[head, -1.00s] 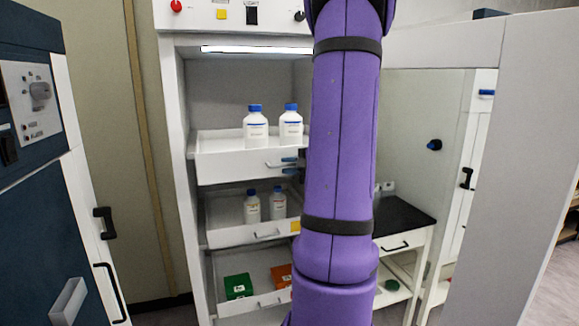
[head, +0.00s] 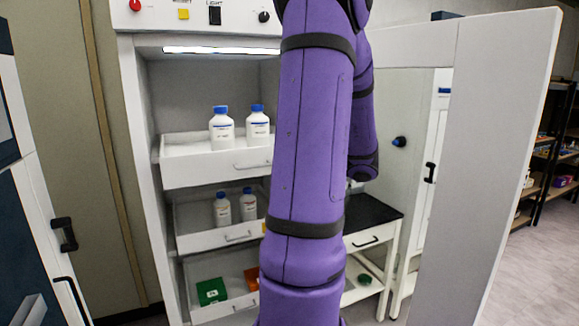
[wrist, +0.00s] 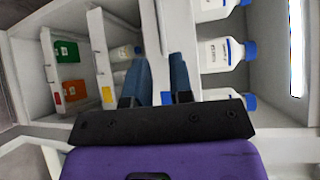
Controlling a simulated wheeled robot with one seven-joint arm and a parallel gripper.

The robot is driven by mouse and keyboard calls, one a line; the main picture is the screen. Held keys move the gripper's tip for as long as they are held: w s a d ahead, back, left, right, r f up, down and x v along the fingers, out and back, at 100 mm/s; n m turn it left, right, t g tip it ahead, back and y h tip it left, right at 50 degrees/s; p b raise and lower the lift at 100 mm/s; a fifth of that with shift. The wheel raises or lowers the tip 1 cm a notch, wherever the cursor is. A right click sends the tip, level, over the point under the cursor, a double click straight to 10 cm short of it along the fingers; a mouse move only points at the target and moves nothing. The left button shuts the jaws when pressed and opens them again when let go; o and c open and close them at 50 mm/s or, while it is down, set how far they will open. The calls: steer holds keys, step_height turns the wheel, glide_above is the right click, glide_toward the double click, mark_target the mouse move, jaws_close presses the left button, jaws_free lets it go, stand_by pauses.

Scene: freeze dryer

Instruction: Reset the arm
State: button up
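My gripper (wrist: 160,78) shows in the wrist view as two blue fingers, apart, with no object visibly held between them. Beyond the fingers is the front of the upper drawer (wrist: 152,30); I cannot tell how close it is. In the head view my gripper is hidden behind my purple arm, which stands upright across the middle. A further link of my arm shows to its right. The upper drawer (head: 205,174) is pulled out and carries two white bottles with blue caps (head: 221,132) (head: 258,131).
The freeze dryer's door (head: 500,160) stands open at the right. A middle drawer (head: 205,240) holds two smaller bottles; the lowest drawer (head: 225,308) holds a green box (head: 211,291) and an orange box. A black-topped table (head: 372,212) stands behind my arm. A dark cabinet is at left.

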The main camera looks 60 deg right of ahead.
stand_by(0.4)
steer(key=w+a+r+n+g+y, duration=0.1)
steer(key=w+a+n+g+y, duration=0.3)
steer(key=a, duration=0.8)
steer(key=w+a+r+n+g+y, duration=0.15)
steer(key=w+a+n+g, duration=0.3)
steer(key=a, duration=0.65)
steer(key=s+a+n+h, duration=0.2)
steer(key=a+n, duration=0.1)
steer(key=a, duration=0.2)
steer(key=s+a+n+g+h, duration=0.1)
steer(key=s+a+n+h, duration=0.1)
steer(key=a, duration=0.3)
steer(key=s+a+r+n+g+h, duration=0.1)
steer(key=s+a+n+h, duration=0.1)
steer(key=a+n, duration=0.3)
steer(key=shift+s+a+h, duration=0.35)
steer(key=shift+h, duration=0.1)
